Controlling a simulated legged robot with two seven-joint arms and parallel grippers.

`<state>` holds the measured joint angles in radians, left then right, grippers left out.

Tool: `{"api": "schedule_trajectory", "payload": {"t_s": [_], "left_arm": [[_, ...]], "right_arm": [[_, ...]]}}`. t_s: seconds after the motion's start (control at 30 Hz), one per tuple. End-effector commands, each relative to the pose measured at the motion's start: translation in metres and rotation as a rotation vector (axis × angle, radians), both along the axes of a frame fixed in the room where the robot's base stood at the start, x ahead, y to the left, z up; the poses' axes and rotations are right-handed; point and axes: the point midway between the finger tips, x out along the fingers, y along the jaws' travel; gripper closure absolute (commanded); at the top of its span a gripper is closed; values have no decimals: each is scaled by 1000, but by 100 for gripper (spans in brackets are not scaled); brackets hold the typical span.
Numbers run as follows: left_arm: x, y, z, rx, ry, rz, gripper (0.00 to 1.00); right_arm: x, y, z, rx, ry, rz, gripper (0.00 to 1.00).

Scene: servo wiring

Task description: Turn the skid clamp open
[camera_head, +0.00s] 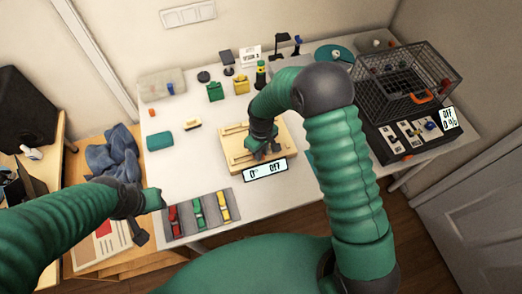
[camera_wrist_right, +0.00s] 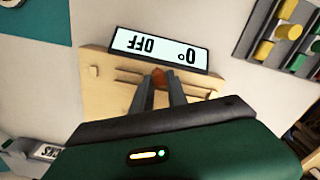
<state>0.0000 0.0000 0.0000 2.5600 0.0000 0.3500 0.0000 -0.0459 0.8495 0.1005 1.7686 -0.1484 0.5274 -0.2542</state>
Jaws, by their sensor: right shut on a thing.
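The skid (camera_head: 236,157) is a pale wooden board lying flat on the white table in the head view. It also fills the middle of the right wrist view (camera_wrist_right: 110,72). A display (camera_head: 265,170) at its front edge reads 0° and OFF; it appears upside down in the wrist view (camera_wrist_right: 160,50). My right gripper (camera_head: 268,152) is over the skid. In the wrist view its fingers (camera_wrist_right: 162,84) are shut on a small orange-red clamp handle (camera_wrist_right: 159,76), mostly hidden between them. My left gripper (camera_head: 139,230) hangs at the table's front left; its finger opening is unclear.
A grey tray (camera_head: 209,226) with red, green and yellow parts lies at the front. A wire basket (camera_head: 405,75) and a switch panel (camera_head: 408,136) with an OFF display (camera_head: 449,118) stand at the right. Small items line the back. The table's left middle is mostly clear.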

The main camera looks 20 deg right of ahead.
Motion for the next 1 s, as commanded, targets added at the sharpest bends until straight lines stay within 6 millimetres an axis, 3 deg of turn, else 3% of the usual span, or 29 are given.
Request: {"api": "schedule_trajectory", "payload": {"t_s": [0.5, 1.0], "left_arm": [[0, 0, 13, 0, 0, 0, 64], [0, 0, 16, 0, 0, 0, 64]], "right_arm": [[-4, -2, -1, -1, 13, 411, 100], [-4, -3, -2, -2, 12, 533, 100]]}}
